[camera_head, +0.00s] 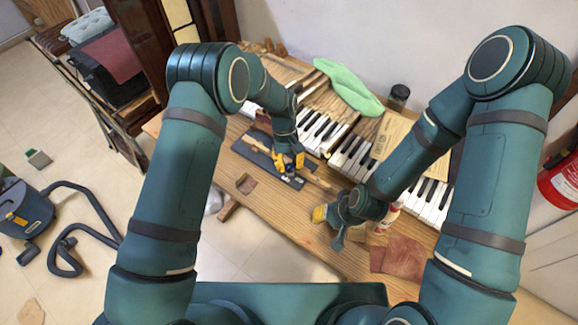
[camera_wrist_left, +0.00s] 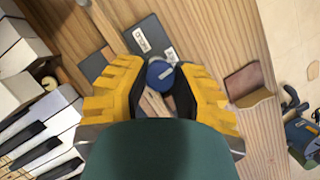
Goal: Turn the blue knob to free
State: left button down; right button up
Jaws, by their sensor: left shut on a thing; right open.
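The blue knob (camera_wrist_left: 160,74) shows in the left wrist view as a round blue cap between the yellow fingers of my left gripper (camera_wrist_left: 158,80). The fingers are shut on its sides. The knob sits on a dark plate (camera_wrist_left: 146,30) with two small white labels; I cannot read their words surely. In the head view my left gripper (camera_head: 289,163) is low over the dark board (camera_head: 252,152), and it hides the knob there. My right gripper (camera_head: 338,220) is open and apart from the knob, near the table's front edge.
Piano keys (camera_head: 352,153) run along the wooden table (camera_head: 227,182) behind the board. A green cloth (camera_head: 347,86) and a dark jar (camera_head: 399,94) stand farther back. Brown leather pieces (camera_head: 403,258) lie at the front right.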

pick_arm(q)
jog(key=shift+f+m, duration=0.1)
jog(key=shift+m, duration=0.6)
jog(key=c, duration=0.7)
grip_release()
jog(key=shift+y, duration=0.3)
jog(key=v, duration=1.2)
jog(key=shift+w, duration=0.1)
jog(key=shift+a+f, duration=0.1)
jog(key=shift+a, duration=0.05)
